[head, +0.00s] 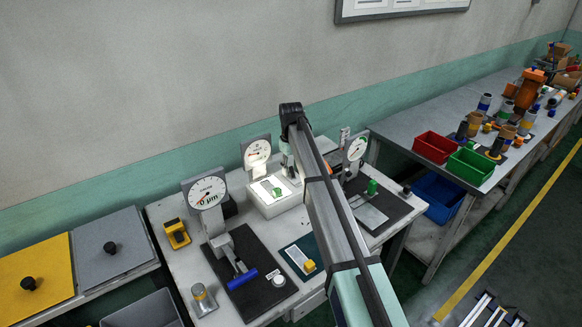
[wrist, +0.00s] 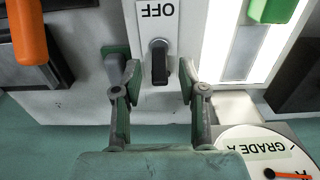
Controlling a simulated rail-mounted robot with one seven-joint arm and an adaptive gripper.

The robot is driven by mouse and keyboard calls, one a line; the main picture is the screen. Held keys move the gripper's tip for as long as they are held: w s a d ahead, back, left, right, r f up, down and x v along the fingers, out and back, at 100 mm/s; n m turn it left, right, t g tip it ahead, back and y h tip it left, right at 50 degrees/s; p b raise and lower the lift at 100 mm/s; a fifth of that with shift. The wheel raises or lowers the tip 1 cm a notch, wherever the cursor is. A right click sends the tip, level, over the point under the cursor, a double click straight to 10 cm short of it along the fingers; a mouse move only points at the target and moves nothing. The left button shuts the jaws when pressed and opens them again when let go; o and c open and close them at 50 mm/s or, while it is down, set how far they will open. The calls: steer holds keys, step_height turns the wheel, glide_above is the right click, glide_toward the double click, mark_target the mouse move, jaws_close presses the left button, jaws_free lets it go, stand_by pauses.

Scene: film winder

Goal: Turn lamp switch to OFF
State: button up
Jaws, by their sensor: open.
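The lamp switch (wrist: 159,62) is a black knob on a white plate in the wrist view. Its long side runs up and down the picture. An upside-down OFF label (wrist: 157,10) is above it. My gripper (wrist: 161,78) is open, with one finger on each side of the knob. I see gaps beside the knob; no clear contact shows. The lit light box (wrist: 243,50) is just right of the switch; it also shows in the head view (head: 268,207). In the head view my gripper (head: 289,165) is at the box, and the switch cannot be made out.
A green block (wrist: 272,8) sits on the light box. A GRADE A dial (wrist: 265,155) is close to the right finger, and an orange handle (wrist: 26,30) is at upper left. Dial gauges (head: 207,191) and a gauge on a dark mat (head: 355,148) stand on the bench.

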steer(key=shift+f, duration=0.4)
jaws_close()
